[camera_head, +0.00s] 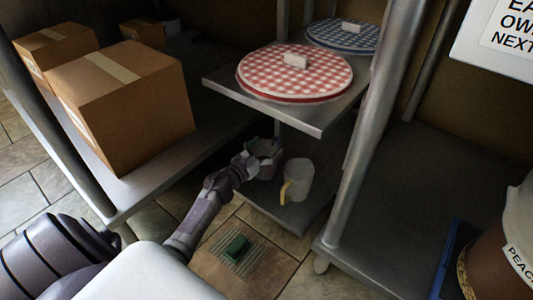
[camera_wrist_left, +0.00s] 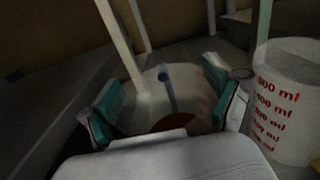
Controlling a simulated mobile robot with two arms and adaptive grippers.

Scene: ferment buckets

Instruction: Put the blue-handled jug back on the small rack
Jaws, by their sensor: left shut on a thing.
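My left gripper (camera_head: 262,158) reaches into the lower level of the small rack (camera_head: 298,218). In the left wrist view its two teal-padded fingers (camera_wrist_left: 163,98) are shut on the sides of a translucent jug (camera_wrist_left: 150,112). A blue strip, which looks like its handle, shows on this jug. In the head view the jug (camera_head: 268,171) is partly hidden by the gripper. It is at the lower shelf, but I cannot tell whether its base touches. A yellow-handled jug (camera_head: 302,174) stands just right of it; its red ml marks show in the left wrist view (camera_wrist_left: 285,105). My right gripper is out of view.
The rack's upper shelf (camera_head: 315,122) holds a red checked round lid (camera_head: 285,82), close above my gripper. A metal post (camera_head: 372,130) stands to the right. Cardboard boxes (camera_head: 125,105) sit on a shelf at left. A green object (camera_head: 236,247) lies on a floor grate.

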